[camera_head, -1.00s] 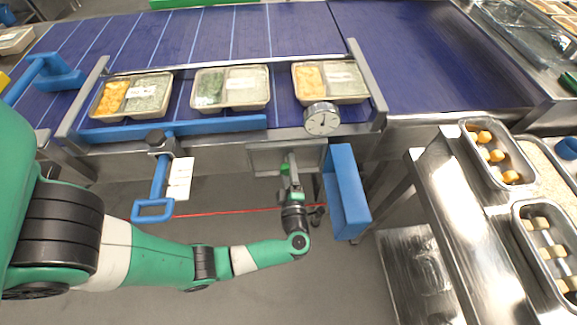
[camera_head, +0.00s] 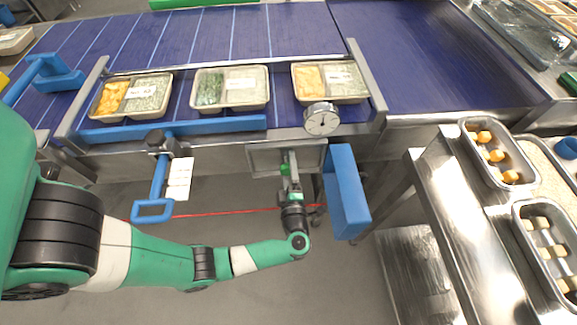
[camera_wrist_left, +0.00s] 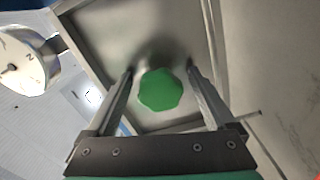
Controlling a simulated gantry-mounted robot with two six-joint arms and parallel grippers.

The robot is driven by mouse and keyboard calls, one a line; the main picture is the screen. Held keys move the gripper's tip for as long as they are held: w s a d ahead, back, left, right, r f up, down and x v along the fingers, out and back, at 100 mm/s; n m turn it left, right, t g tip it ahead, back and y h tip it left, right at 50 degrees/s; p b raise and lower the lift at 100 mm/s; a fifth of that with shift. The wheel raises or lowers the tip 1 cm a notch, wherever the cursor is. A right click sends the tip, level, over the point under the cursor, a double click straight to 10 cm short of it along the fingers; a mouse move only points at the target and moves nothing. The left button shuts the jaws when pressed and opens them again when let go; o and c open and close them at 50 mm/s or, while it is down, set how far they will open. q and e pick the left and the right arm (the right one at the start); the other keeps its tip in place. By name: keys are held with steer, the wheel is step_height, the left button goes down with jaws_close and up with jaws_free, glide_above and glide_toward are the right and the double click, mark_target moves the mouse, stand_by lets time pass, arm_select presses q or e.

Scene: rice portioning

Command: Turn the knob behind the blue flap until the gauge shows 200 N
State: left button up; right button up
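The blue flap (camera_head: 346,190) stands swung open at the right of a grey metal recess (camera_head: 262,158) under the conveyor edge. The green knob (camera_wrist_left: 160,90) sits in this recess; in the head view it shows small (camera_head: 285,169). My left gripper (camera_wrist_left: 160,68) points into the recess, its two fingers on either side of the knob, with narrow gaps visible between fingers and knob. The round gauge (camera_head: 321,119) is on the conveyor edge above; its face also shows in the left wrist view (camera_wrist_left: 22,62). Its reading is too small to tell. My right gripper is out of view.
Food trays (camera_head: 230,88) lie on the blue conveyor (camera_head: 420,50) behind a blue bar (camera_head: 200,127). A blue handle (camera_head: 152,209) with a white tag (camera_head: 179,178) hangs left of the recess. A steel counter (camera_head: 450,220) with pans stands at right.

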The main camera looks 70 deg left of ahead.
arm_select(q)
steer(key=shift+d, duration=0.4)
steer(key=p+v, duration=0.1)
steer(key=v, duration=1)
steer(key=shift+p, duration=0.35)
steer(key=shift+s+a, duration=0.1)
